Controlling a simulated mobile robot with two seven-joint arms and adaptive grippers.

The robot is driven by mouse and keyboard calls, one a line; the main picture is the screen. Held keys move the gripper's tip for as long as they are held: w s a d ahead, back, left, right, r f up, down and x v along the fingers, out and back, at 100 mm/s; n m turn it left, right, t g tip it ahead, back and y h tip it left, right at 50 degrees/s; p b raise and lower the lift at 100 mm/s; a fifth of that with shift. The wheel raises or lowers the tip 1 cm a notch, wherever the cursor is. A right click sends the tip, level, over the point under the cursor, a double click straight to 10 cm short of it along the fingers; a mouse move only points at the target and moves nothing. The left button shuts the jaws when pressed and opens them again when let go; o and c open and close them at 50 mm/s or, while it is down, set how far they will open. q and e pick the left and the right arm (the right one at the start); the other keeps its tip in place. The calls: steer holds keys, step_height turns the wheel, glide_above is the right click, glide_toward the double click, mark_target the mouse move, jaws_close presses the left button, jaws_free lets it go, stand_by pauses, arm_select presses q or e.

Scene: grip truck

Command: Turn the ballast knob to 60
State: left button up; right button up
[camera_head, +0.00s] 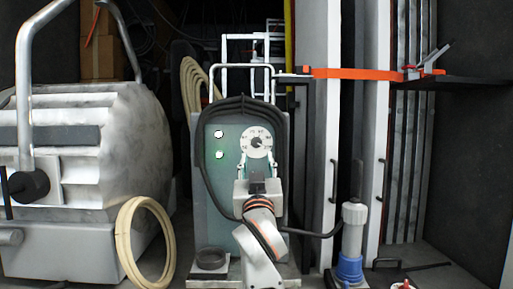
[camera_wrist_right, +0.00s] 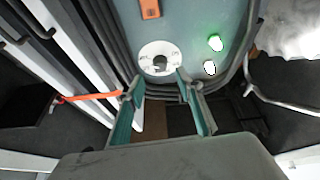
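The ballast (camera_head: 223,178) is a grey-green box with black cables looped over its front. Its white round dial (camera_head: 248,136) has a small dark knob (camera_head: 258,142) in the middle. In the right wrist view the knob (camera_wrist_right: 160,63) lies between and beyond my fingertips. The dial numbers are too small to read surely. My right gripper (camera_head: 258,162) is open in front of the lower dial, one finger on each side. In the wrist view the right gripper (camera_wrist_right: 160,78) has its fingers apart with nothing between them; contact with the knob cannot be told. My left gripper is not in view.
Two lit buttons (camera_head: 219,144) sit left of the dial. A large lamp housing (camera_head: 100,150) and a coiled cream cable (camera_head: 124,242) stand at left. A blue-and-white connector (camera_head: 350,243) stands at right. An orange strap (camera_head: 355,73) crosses the white uprights.

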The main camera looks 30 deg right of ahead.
mark_target(257, 144)
steer(key=shift+p+x, duration=0.5)
steer(key=shift+x, duration=3.2)
steer(key=shift+r, duration=0.15)
steer(key=shift+s, duration=0.1)
jaws_close()
